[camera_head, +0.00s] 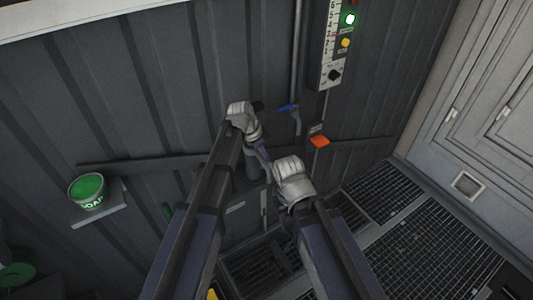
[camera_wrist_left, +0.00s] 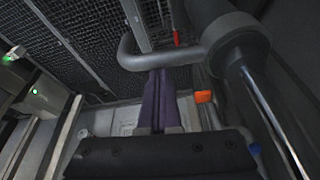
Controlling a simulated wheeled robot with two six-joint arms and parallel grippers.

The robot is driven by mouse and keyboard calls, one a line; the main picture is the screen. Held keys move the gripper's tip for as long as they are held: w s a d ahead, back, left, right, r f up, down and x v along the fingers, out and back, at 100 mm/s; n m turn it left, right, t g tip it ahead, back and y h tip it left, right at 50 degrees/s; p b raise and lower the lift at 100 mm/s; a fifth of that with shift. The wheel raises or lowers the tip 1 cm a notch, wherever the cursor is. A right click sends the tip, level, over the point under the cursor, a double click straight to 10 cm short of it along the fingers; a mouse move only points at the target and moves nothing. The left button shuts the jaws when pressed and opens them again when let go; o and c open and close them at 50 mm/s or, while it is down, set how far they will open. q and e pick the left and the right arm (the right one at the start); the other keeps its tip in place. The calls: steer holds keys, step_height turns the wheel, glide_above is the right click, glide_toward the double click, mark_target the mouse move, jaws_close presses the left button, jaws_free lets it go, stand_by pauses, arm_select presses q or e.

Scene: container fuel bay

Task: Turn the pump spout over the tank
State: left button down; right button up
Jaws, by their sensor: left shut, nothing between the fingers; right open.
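The pump spout (camera_wrist_left: 185,57) is a bent grey pipe in the left wrist view. It runs left from a thick grey pump cylinder (camera_wrist_left: 238,42) and curves upward at its left end. My left gripper (camera_wrist_left: 157,75) has its purple fingers together and empty, with their tips at the near side of the pipe; I cannot tell whether they touch. In the head view, my left gripper (camera_head: 264,165) points down beside a dark grey cylinder (camera_head: 253,170), and my arms hide the spout. My right gripper (camera_head: 290,173) is lower and to the right, its fingers hidden. I cannot pick out the tank.
A gauge panel (camera_head: 333,45) hangs above. A green soap tub (camera_head: 88,190) stands on a small shelf at left. Floor grating (camera_head: 420,245) lies at lower right.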

arm_select(q)
steer(key=w+a+m+g, duration=0.1)
steer(key=a+m, duration=0.3)
steer(key=a, duration=0.7)
steer(key=shift+w+a+m, duration=0.15)
steer(key=shift+a+m, duration=0.15)
steer(key=shift+a, duration=0.1)
stand_by(0.4)
steer(key=shift+w+a, duration=0.15)
stand_by(0.5)
steer(key=shift+r, duration=0.1)
step_height(320, 180, up, 10)
steer(key=p, duration=1)
steer(key=shift+s+d, duration=0.2)
